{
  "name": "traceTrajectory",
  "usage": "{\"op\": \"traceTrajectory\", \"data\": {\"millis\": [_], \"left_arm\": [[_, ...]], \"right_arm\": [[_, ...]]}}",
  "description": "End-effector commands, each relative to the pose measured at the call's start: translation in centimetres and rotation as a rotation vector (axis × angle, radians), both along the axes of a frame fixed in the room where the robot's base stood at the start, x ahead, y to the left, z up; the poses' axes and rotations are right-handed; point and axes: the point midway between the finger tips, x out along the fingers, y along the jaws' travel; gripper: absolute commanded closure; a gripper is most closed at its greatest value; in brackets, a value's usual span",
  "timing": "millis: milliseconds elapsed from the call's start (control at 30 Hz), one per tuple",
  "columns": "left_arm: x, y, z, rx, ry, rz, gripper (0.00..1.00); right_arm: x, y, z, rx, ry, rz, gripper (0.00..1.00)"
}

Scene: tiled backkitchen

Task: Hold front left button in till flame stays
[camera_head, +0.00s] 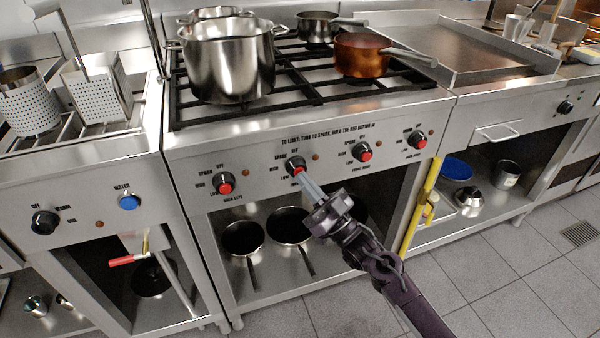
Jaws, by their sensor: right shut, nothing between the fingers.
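The stove front panel (325,160) has a row of black knobs with red buttons in their middles. The front left knob (295,164), second from the left, has its red button (297,169) partly hidden by my right gripper (302,176). The right gripper is shut and empty, its fingertips pointing up and left at this button. They are at or very close to it; I cannot tell whether they press it. A large steel pot (228,65) covers the front left burner, and no flame shows. My left gripper is out of view.
Other knobs flank it: back left (223,185), front right (361,153) and back right (417,141). A copper pan (361,57) stands on the grate. Pans (242,238) lie on the shelf below. A yellow upright bar (420,205) stands right of my forearm.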

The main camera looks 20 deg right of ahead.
Motion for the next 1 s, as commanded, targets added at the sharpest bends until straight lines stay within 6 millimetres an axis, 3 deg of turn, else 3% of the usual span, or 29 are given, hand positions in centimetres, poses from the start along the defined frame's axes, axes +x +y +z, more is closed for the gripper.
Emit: {"op": "traceTrajectory", "data": {"millis": [667,1000], "left_arm": [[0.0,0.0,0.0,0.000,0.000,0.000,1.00],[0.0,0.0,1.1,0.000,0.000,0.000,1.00]], "right_arm": [[0.0,0.0,0.0,0.000,0.000,0.000,1.00],[-1.4,-0.1,0.1,0.001,0.002,0.000,1.00]]}}
